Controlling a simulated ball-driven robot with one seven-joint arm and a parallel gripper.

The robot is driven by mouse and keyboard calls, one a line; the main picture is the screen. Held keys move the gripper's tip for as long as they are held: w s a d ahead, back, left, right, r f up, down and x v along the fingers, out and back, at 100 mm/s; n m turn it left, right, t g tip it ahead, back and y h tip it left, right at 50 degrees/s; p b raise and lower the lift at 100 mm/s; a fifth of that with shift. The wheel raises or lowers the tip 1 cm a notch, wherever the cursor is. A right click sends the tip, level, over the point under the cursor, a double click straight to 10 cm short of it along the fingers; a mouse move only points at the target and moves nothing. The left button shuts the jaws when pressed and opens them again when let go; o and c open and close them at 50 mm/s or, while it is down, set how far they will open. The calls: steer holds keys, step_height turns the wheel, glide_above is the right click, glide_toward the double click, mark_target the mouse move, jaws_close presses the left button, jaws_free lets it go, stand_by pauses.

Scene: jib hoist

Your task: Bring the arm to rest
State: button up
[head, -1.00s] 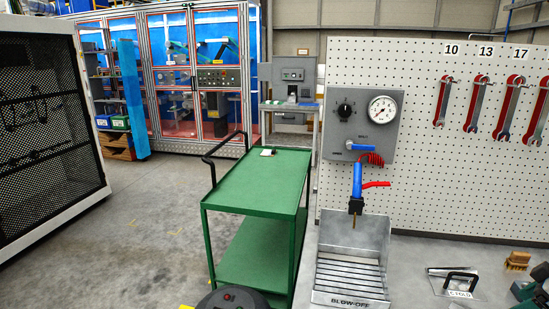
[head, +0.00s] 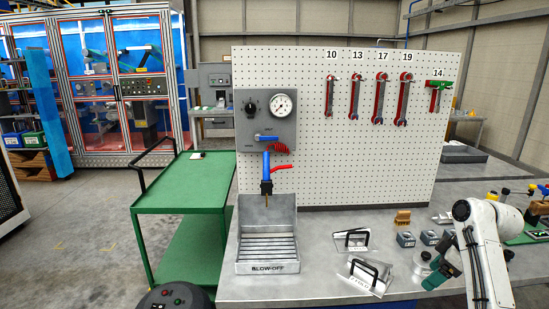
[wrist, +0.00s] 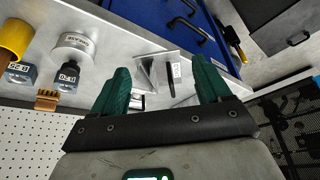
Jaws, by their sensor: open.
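My gripper (head: 438,264) is at the right of the head view, at the end of my white arm over the grey workbench (head: 330,286). In the wrist view my gripper (wrist: 162,75) shows two green fingers spread wide apart. Nothing is held between them. A metal plate piece with a black handle (wrist: 172,72) shows beyond the gap between the fingers. Part of the bench behind my arm is hidden in the head view.
Near my gripper lie handled metal pieces (head: 370,277), small grey blocks (head: 405,239), a brown brush-like block (head: 402,218) and a round grease tin (wrist: 75,48). A pegboard (head: 300,150) with wrenches stands behind. A green cart (head: 183,183) stands left of the bench.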

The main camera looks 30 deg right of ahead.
steer(key=w+a+f, duration=0.1)
steer(key=a+f, duration=0.3)
steer(key=a, duration=0.4)
steer(key=w+a+f+m+g, duration=0.1)
steer(key=a+f, duration=0.3)
steer(key=a, duration=0.4)
steer(key=w+a+f, duration=0.1)
steer(key=a+f, duration=0.4)
steer(key=a, duration=0.3)
steer(key=s+a+f+m+g, duration=0.1)
steer(key=s+a, duration=0.5)
steer(key=s, duration=0.2)
steer(key=s+a+f+m+g+h, duration=0.1)
steer(key=s+a+f, duration=0.1)
steer(key=s+a, duration=0.5)
steer(key=shift+s+a+f, duration=0.3)
steer(key=shift+s, duration=0.5)
